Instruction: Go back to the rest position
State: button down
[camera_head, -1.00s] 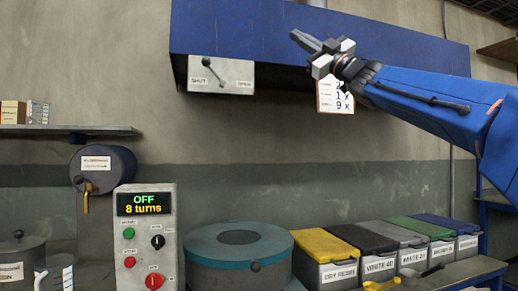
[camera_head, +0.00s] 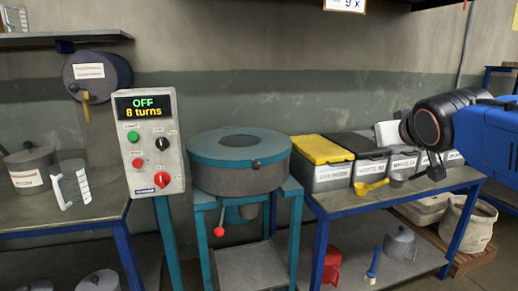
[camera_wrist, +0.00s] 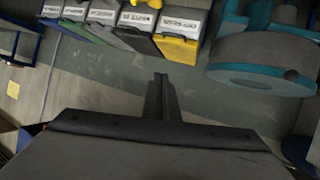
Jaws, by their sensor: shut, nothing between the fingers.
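My gripper (camera_wrist: 160,80) shows in the wrist view as two dark fingers pressed together, with nothing between them. It points towards the wall and is apart from everything. In the head view my blue arm comes in at the right edge, and its black wrist is in front of the row of bins.
A teal-rimmed round mixer (camera_head: 240,165) stands on a teal frame beside a control box (camera_head: 152,145) reading "OFF 8 turns". A yellow-lidded bin (camera_head: 322,165) and other bins stand on the right bench. Scoops (camera_head: 371,188) lie before them. A clear jug (camera_head: 72,185) stands left.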

jog(key=s+a+f+g, duration=0.1)
jog(key=s+f+g, duration=0.3)
jog(key=s+f, duration=0.7)
jog(key=s+a+f+g+y, duration=0.1)
jog(key=s+f+g, duration=0.3)
jog(key=s+f, duration=0.8)
notch_tip(320, 180, down, 6)
jog(key=shift+m, duration=0.3)
jog(key=shift+s, duration=0.1)
